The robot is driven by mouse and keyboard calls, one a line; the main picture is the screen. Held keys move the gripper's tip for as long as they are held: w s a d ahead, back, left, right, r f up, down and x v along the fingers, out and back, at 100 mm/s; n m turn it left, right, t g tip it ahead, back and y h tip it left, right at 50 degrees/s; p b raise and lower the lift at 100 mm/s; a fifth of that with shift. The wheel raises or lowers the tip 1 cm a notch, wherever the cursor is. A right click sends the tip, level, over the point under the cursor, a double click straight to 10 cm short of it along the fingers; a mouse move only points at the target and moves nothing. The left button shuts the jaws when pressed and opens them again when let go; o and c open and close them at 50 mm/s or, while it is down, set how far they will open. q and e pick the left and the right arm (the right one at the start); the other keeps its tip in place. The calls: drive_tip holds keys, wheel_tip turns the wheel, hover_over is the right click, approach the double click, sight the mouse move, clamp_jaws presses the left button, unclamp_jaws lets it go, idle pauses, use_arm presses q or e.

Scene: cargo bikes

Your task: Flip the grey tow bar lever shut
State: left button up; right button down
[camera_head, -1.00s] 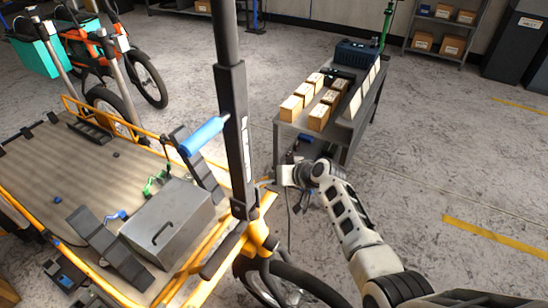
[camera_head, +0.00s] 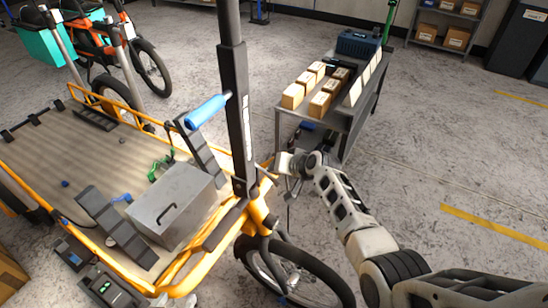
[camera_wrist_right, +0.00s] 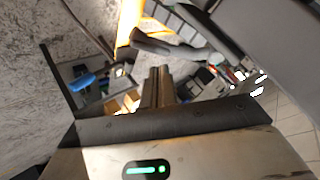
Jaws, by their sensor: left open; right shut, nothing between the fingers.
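The cargo bike's yellow frame (camera_head: 258,212) carries a thick dark upright post (camera_head: 236,110) with a blue grip (camera_head: 207,110). In the right wrist view, a dark grey rounded lever-like part (camera_wrist_right: 150,42) lies beside a yellow bar (camera_wrist_right: 130,24), beyond my fingertips; I cannot tell for certain that it is the tow bar lever. My right gripper (camera_head: 284,166) is just right of the post, shut and empty; its closed fingers also show in the wrist view (camera_wrist_right: 157,84). A pale piece at the bottom edge looks like my left gripper (camera_head: 182,300), mostly hidden below the yellow frame.
A grey metal box (camera_head: 176,205) stands on the bike's cargo deck (camera_head: 110,165). A grey cart (camera_head: 300,122) with several cartons stands behind my right gripper. The front wheel (camera_head: 300,270) is below. The floor to the right is open.

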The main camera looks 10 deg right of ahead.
use_arm(q)
drive_tip(key=shift+w+r, duration=0.1)
drive_tip(key=shift+r, duration=0.25)
use_arm(e)
drive_tip(key=shift+a+r, duration=0.25)
drive_tip(key=shift+a, duration=0.15)
drive_tip(key=w+d+b, duration=0.3)
use_arm(q)
drive_tip(key=p, duration=0.4)
drive_tip(key=shift+w+a+f, duration=0.15)
drive_tip(key=shift+w+f, duration=0.05)
drive_tip(key=shift+f, duration=0.1)
use_arm(e)
drive_tip(key=a+r+v, duration=0.1)
drive_tip(key=v, duration=0.8)
drive_tip(key=shift+a+r, duration=0.25)
drive_tip(key=shift+r, duration=0.1)
use_arm(q)
drive_tip(key=shift+w+r, duration=0.15)
drive_tip(key=shift+w, duration=0.05)
